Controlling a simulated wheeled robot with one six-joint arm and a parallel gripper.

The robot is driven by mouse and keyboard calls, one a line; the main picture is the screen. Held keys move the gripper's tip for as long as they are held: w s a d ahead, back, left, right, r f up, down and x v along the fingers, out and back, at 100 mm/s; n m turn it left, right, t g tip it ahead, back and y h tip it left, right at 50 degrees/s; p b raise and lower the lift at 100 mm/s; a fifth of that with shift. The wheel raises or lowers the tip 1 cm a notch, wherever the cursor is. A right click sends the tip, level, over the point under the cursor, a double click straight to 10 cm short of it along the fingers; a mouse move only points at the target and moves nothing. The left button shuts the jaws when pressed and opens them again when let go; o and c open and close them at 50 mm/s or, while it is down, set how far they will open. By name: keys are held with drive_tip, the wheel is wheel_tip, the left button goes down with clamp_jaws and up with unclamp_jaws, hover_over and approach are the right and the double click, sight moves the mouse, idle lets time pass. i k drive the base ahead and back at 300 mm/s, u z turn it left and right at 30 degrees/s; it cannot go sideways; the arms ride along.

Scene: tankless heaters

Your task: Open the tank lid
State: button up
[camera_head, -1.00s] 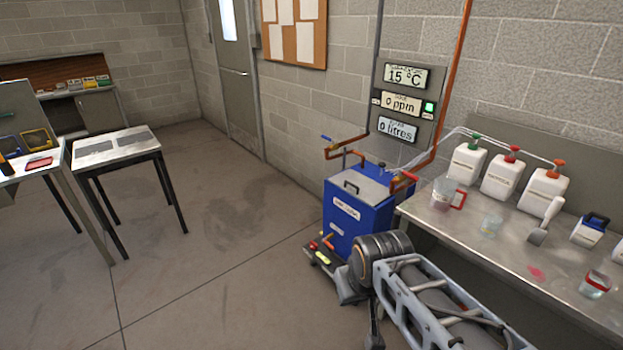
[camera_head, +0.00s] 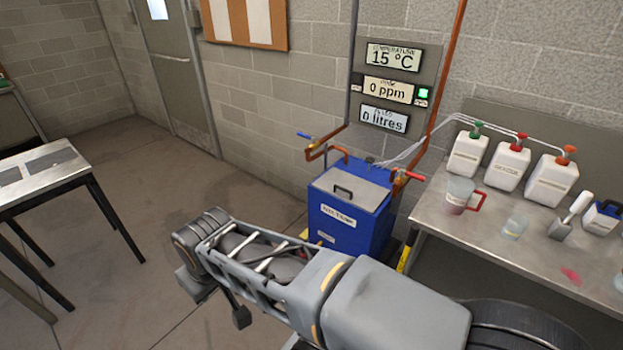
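The blue tank (camera_head: 345,222) stands on the floor against the wall, left of the workbench. Its grey lid (camera_head: 362,184) lies flat and shut on top, with a dark handle (camera_head: 343,191) near the front left. My arm crosses the lower middle of the view in front of the tank and hides the tank's lower part. The arm's far end is at the left, apart from the lid. My gripper's fingers cannot be made out, so whether they are open or shut does not show.
Pipes with a blue valve lever (camera_head: 304,136) and a red valve lever (camera_head: 414,176) flank the tank. The workbench (camera_head: 455,216) at right holds several white jugs and a pitcher (camera_head: 457,195). A metal table (camera_head: 45,175) stands at left, with open floor between it and the tank.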

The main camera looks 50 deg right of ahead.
sight(363, 193)
drive_tip(key=z, duration=0.25)
drive_tip(key=i, duration=0.95)
drive_tip(key=z, duration=1.25)
drive_tip(key=i, duration=0.7)
drive_tip(key=z, duration=0.65)
